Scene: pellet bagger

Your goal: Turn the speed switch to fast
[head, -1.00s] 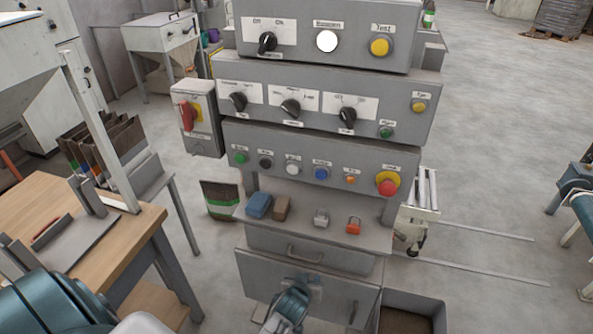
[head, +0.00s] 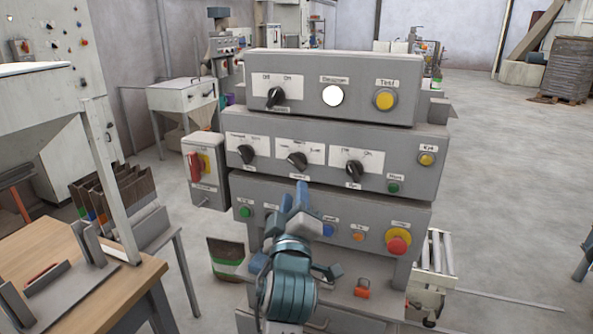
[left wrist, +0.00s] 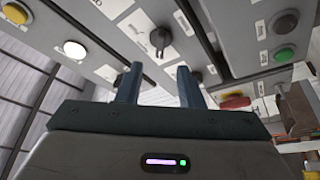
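The middle grey panel holds three black rotary switches. The middle switch (head: 297,160), whose small labels I cannot read for sure, appears to be the speed switch. Its bar is tilted from upper left to lower right. My left gripper (head: 294,200) is just below it in the head view, in front of the lower panel. In the left wrist view the same switch (left wrist: 160,39) shows beyond my left gripper (left wrist: 158,78), roughly in line with the gap between its fingers. The fingers are apart, empty and not touching it. My right gripper is not in view.
Other switches flank it at left (head: 247,153) and right (head: 353,171). Above is a panel with a lit white button (head: 332,95). Below right is a red emergency button (head: 398,244). A red-handled switch box (head: 204,172) stands out at left. Space in front is clear.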

